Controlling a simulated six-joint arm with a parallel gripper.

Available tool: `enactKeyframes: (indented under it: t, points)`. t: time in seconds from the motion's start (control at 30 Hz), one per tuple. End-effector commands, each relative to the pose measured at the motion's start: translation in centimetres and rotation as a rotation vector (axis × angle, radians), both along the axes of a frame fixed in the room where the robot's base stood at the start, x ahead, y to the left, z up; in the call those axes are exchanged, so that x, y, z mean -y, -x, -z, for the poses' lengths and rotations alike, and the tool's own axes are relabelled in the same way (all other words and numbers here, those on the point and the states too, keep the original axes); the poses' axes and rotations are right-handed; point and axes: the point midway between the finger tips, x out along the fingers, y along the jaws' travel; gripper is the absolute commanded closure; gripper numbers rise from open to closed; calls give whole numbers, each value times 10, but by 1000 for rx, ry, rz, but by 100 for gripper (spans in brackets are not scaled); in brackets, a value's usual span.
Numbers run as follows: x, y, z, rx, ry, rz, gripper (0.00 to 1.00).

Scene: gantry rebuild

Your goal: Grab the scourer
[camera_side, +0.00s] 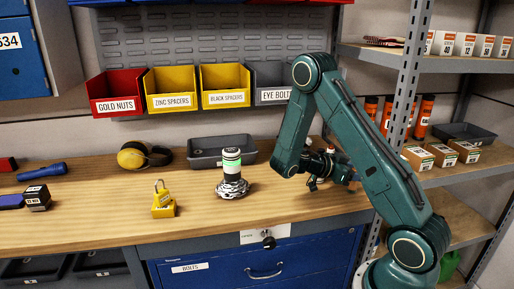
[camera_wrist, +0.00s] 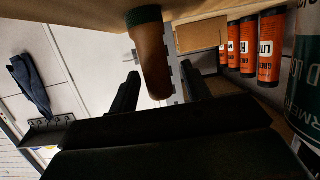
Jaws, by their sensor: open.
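A silvery, dark-streaked tangled lump (camera_side: 232,187), which looks like the scourer, sits on the workbench near its middle in the side view. A black, white and green cylinder (camera_side: 231,158) rises directly above or behind it; I cannot tell which. My gripper (camera_side: 322,168) is to the right of the lump, apart from it, partly hidden by my arm. In the wrist view my gripper (camera_wrist: 160,70) has its two dark fingers spread. A brown cylinder with a green end (camera_wrist: 152,60) shows between or beyond them, apparently not gripped. The scourer does not show in the wrist view.
A yellow padlock (camera_side: 163,202) stands left of the lump. A dark tray (camera_side: 222,143) and yellow earmuffs (camera_side: 132,156) lie behind. Orange cans (camera_side: 423,117) stand on the right shelf, also in the wrist view (camera_wrist: 270,48). The front bench (camera_side: 110,220) is clear.

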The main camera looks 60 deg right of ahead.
Motion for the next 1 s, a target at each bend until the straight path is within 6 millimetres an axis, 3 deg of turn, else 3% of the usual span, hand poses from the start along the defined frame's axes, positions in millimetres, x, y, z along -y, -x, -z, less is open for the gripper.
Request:
enactKeyframes:
  t: [0.67,0.9,0.93,1.0]
  points:
    - [7,8,3,0,0,-1,52]
    - [7,8,3,0,0,0,95]
    - [7,8,3,0,0,0,100]
    - [7,8,3,0,0,-1,100]
